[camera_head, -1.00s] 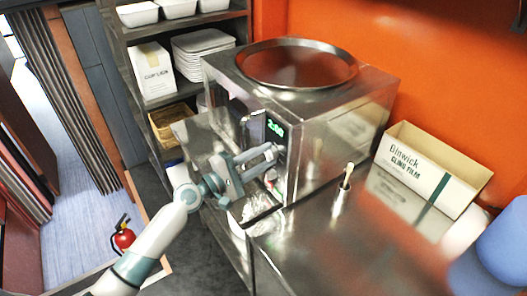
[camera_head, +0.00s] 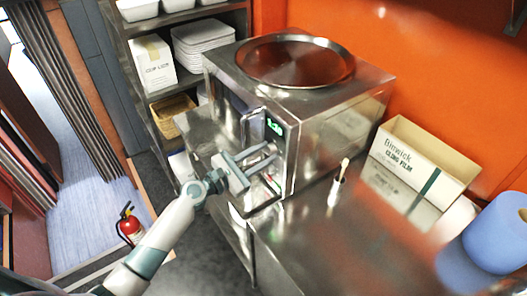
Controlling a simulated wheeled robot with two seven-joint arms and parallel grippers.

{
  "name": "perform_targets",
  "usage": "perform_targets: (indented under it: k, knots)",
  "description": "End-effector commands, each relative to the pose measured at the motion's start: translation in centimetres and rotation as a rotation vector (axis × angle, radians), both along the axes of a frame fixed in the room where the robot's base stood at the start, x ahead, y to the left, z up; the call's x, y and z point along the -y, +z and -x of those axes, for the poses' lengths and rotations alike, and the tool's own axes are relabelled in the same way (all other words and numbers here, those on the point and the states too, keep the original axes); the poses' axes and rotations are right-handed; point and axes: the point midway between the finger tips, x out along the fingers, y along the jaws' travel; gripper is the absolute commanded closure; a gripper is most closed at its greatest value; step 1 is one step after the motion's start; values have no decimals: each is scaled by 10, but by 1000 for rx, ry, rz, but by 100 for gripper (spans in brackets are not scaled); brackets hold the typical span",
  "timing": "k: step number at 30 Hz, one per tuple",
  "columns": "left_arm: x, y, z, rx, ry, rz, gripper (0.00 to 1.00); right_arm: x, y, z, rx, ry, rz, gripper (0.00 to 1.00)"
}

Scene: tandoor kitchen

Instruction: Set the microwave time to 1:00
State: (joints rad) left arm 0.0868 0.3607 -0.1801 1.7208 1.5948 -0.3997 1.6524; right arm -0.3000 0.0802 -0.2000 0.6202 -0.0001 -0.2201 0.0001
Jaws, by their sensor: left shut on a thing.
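The steel microwave (camera_head: 335,140) stands on the steel counter with its front facing left. Its small green display (camera_head: 275,127) is lit at the top of the front panel; the digits are too small to read surely. My left gripper (camera_head: 272,156) reaches in from the left, its two fingers pointing at the panel just below the display. It is shut on a microwave control there, which the fingers mostly hide. The door handle (camera_head: 243,128) is a bent metal bar just left of the display. My right gripper is not in view.
A round steel tray (camera_head: 295,62) lies on top of the microwave. A small pot with a brush (camera_head: 337,188), a cling film box (camera_head: 420,165) and a blue roll (camera_head: 497,235) stand on the counter. Shelves (camera_head: 187,88) are behind left; a fire extinguisher (camera_head: 130,227) is on the floor.

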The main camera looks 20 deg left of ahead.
Motion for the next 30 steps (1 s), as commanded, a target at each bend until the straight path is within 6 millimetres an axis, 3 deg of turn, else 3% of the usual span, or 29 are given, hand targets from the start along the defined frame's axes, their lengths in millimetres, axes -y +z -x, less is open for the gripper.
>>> perform_targets:
  k: [10, 27, 28, 30]
  knots:
    - [0, -2, 1, -124, 1, 154, 92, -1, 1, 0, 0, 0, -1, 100]
    - [1, -3, 1, -152, -1, 186, 92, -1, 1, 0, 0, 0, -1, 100]
    - [1, -3, 1, -152, -1, 186, 62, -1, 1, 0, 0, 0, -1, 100]
    - [1, -2, 1, -151, -1, 186, 51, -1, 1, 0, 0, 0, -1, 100]
